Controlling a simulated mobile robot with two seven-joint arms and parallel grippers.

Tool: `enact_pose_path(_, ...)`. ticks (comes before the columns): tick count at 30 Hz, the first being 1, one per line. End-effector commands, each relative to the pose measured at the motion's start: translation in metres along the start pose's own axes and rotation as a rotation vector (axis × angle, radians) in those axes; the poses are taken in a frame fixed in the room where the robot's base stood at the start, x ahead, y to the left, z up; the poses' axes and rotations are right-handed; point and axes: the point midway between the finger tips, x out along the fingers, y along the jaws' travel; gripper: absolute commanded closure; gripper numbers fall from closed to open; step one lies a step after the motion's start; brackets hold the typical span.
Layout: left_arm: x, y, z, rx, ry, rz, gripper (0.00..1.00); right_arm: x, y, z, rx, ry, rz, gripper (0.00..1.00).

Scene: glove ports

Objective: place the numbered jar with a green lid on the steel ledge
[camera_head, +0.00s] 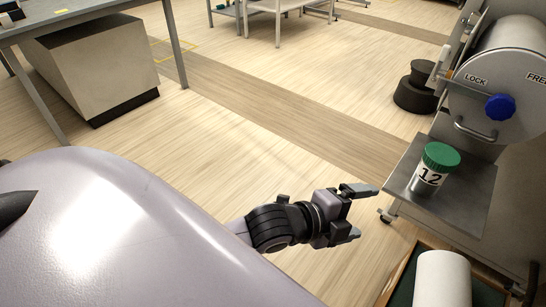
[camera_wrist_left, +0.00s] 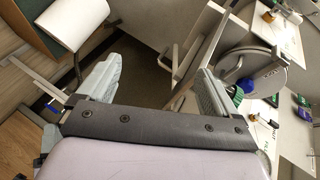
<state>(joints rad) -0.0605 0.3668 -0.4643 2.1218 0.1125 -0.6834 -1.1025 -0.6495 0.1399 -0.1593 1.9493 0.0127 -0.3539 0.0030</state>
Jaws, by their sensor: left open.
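The white jar (camera_head: 428,178), marked 12 and with a green lid (camera_head: 441,157), stands upright on the grey steel ledge (camera_head: 470,196) below the round door. My left gripper (camera_head: 356,213) is open and empty, to the left of the ledge and apart from the jar. Its spread fingers also show in the left wrist view (camera_wrist_left: 155,88), with nothing between them. In that view a bit of green (camera_wrist_left: 238,96), probably the lid, shows beside the right finger; the rest is hidden there. My right gripper is not in view.
A round door (camera_head: 505,85) with a blue knob (camera_head: 500,107) and a handle is behind the ledge. A white roll (camera_head: 442,280) stands in a wood-edged tray (camera_head: 400,276) in front. Dark round weights (camera_head: 415,92) sit on the floor beyond. Open floor lies left of the ledge.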

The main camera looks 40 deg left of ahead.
Motion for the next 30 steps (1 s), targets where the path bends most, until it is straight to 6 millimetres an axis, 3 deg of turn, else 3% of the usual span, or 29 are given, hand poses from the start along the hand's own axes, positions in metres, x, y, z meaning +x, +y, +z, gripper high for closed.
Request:
enact_pose_path(1,-0.003,0.021,0.008,-0.137,-0.024,0.018,0.07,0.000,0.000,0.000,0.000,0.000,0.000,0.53)
enact_pose_path(5,-0.015,0.072,0.028,-0.511,-0.100,0.036,0.07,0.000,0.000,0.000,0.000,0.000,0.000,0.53)
enact_pose_path(9,-0.039,0.134,0.051,-0.916,-0.214,0.035,0.07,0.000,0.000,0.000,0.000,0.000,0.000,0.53)
enact_pose_path(15,-0.077,0.197,0.070,-1.299,-0.350,0.000,0.07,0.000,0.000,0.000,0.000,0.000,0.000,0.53)
enact_pose_path(20,-0.091,0.215,0.074,-1.413,-0.393,-0.021,0.07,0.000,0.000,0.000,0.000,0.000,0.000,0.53)
enact_pose_path(30,-0.093,0.213,0.074,-1.422,-0.395,-0.022,0.07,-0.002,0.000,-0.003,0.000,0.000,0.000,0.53)
